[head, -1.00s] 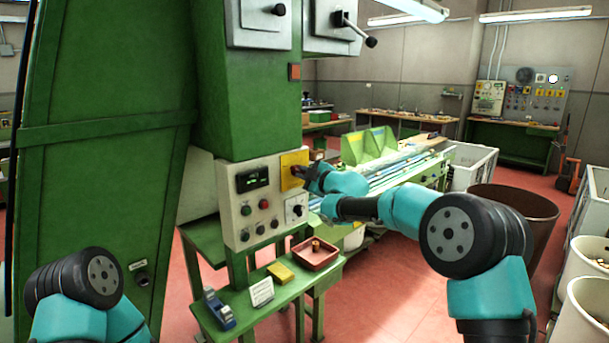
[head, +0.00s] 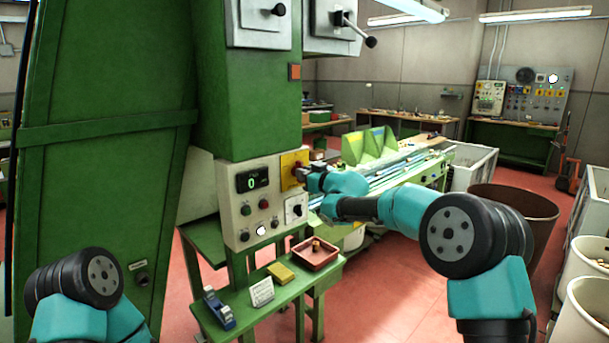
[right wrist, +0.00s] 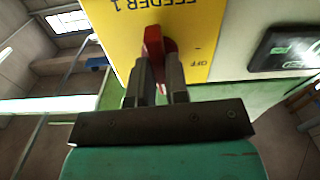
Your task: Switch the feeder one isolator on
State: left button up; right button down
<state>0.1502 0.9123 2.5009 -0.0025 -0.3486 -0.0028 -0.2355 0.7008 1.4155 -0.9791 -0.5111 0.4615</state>
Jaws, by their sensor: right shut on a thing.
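The feeder one isolator is a red rotary handle (right wrist: 153,45) on a yellow plate (head: 288,161) at the upper right of the control panel. In the right wrist view the plate (right wrist: 205,30) reads "FEEDER 1" and "OFF", upside down. My right gripper (right wrist: 157,85) has its two fingers on either side of the red handle and is shut on it. The handle runs roughly up and down there, and does not point at the OFF mark. In the head view the right gripper (head: 303,172) partly covers the handle. Only part of my left arm shows, not its gripper.
The panel also bears a lit display (head: 252,180) reading a green 0, a bright white lamp (head: 260,230), buttons and a black-and-white selector (head: 295,207). Below, a green shelf (head: 238,308) holds a red tray (head: 329,250), a yellow block (head: 281,272) and a white card (head: 262,292).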

jog(key=shift+m, duration=0.5)
jog(key=c, duration=1.1)
grip_release()
jog(key=v, duration=1.7)
jog(key=shift+s+d, duration=0.15)
jog(key=shift+s, duration=0.05)
